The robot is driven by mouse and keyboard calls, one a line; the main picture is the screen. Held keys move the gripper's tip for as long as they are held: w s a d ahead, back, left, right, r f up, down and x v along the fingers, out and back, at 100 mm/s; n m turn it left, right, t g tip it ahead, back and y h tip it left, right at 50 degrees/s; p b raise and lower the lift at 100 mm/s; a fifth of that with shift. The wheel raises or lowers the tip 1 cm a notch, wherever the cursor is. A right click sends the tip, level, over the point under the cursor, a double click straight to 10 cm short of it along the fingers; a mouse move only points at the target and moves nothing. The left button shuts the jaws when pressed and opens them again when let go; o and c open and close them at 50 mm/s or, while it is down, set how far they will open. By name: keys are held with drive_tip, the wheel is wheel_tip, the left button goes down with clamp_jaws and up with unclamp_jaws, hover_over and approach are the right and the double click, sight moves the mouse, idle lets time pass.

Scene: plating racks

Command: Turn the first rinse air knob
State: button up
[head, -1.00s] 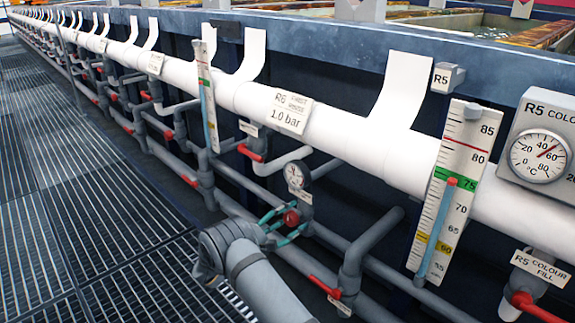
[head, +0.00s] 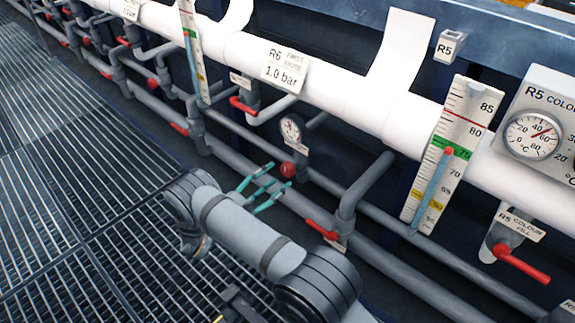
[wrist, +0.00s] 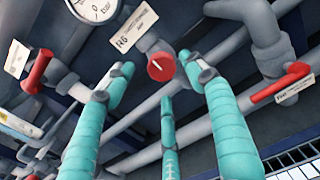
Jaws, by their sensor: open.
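The red round air knob (head: 288,169) sits on a grey valve below a small dial gauge (head: 292,129) and an R6 tag, under the sign "R6 FIRST RINSE 1.0 bar" (head: 285,66). In the wrist view the knob (wrist: 160,67) faces me, with a short white mark on its face. My gripper (head: 272,179), with three teal fingers, is open and empty, just left of the knob and apart from it in the head view. In the wrist view its fingertips (wrist: 158,82) spread around the knob's line of sight.
Red lever handles sit close by: one at upper left (head: 243,106), one at lower right (head: 321,229) and one at far right (head: 522,265). Grey pipes run along the tank wall. A level scale (head: 447,155) stands to the right. Open grating floor (head: 70,200) lies left.

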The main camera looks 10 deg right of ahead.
sight(285, 171)
drive_tip(key=b+x, duration=0.1)
drive_tip(key=x, duration=0.5)
drive_tip(key=shift+w+d, duration=0.25)
drive_tip(key=shift+c, duration=1)
